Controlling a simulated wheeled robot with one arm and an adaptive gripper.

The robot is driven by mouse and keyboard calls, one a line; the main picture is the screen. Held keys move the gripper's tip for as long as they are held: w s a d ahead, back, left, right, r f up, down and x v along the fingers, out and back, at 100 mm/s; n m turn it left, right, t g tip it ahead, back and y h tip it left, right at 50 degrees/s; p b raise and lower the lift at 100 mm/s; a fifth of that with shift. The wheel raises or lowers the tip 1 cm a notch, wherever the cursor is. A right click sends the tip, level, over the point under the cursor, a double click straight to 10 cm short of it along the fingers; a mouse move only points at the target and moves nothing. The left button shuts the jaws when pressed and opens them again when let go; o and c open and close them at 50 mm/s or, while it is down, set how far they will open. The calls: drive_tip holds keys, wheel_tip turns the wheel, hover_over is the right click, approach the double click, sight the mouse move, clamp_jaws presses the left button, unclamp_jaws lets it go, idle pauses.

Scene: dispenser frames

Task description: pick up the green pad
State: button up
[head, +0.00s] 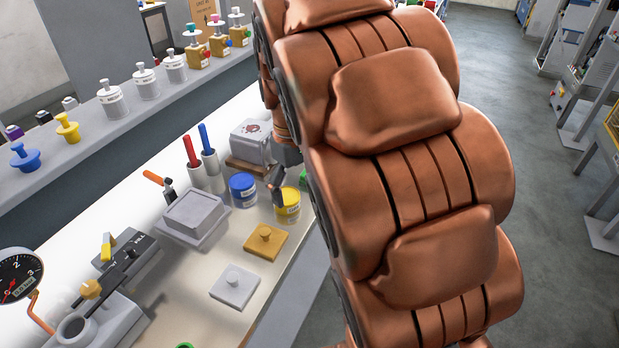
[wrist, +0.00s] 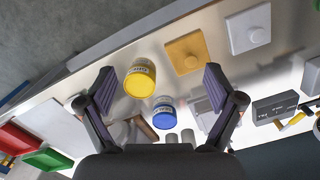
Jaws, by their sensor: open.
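A small green piece (head: 184,346) shows at the bottom edge of the head view, in line with the other pads; it may be the green pad's knob, with the rest out of frame. A sliver of green (wrist: 318,5) also shows at the upper right edge of the wrist view. An orange-yellow pad (head: 278,245) and a white pad (head: 238,296), each with a knob, lie on the table. My gripper (wrist: 158,82) is open and empty, above the table near the yellow jar (head: 288,208) and blue jar (head: 243,192), away from the green piece.
A grey box (head: 193,212), red and blue handles in holders (head: 208,160) and a dark device (head: 130,262) stand on the table. A shelf (head: 100,130) with several plungers runs behind. Green (wrist: 47,160) and red (wrist: 18,140) blocks lie lower left in the wrist view.

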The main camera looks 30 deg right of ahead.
drive_tip(key=w+d+f+n, duration=0.1)
drive_tip(key=w+d+f, duration=0.1)
drive_tip(key=w+d, duration=0.2)
drive_tip(key=w+d+f+n+b, duration=0.1)
drive_tip(key=w+d+f+n, duration=0.1)
drive_tip(key=w+d, duration=0.3)
drive_tip(key=w+d+f+n+b, duration=0.1)
drive_tip(key=w+d+f, duration=0.2)
drive_tip(key=w+d, duration=0.2)
drive_tip(key=shift+w+d+t, duration=0.15)
drive_tip(key=shift+w+t, duration=0.25)
drive_tip(key=shift+w, duration=1.05)
drive_tip(key=shift+w+d+f+n, duration=0.1)
drive_tip(key=shift+n, duration=0.2)
drive_tip(key=shift+w+f, duration=0.1)
drive_tip(key=shift+f, duration=0.5)
drive_tip(key=shift+f+p, duration=1.05)
drive_tip(key=shift+f, duration=2.25)
drive_tip(key=c, duration=1.2)
drive_tip(key=shift+c, duration=0.2)
wheel_tip(320, 180, up, 10)
drive_tip(key=shift+r+b, duration=0.1)
drive_tip(key=shift+b, duration=1.05)
